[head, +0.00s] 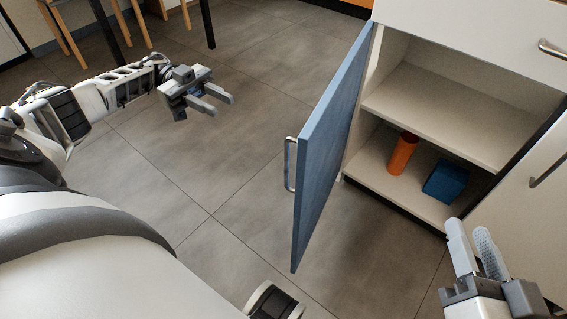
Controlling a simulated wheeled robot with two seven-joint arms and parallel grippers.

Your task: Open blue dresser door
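The blue dresser door (331,150) stands swung well open, hinged at its right edge on the white cabinet. Its metal bar handle (290,165) is on the door's left-facing side. The cabinet inside is open to view, with a white middle shelf (450,115). My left gripper (222,103) is open and empty over the floor, left of the door and apart from it. My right gripper (470,235) is at the lower right, in front of the open cabinet. Its two fingers are a little apart with nothing between them, and it does not touch the door.
An orange cylinder (403,153) and a blue box (446,181) stand on the cabinet's lower shelf. A white drawer (490,30) is above, and another white door (530,200) with a handle is at right. Wooden chair legs are at upper left. Grey tiled floor (170,190) is clear left of the door.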

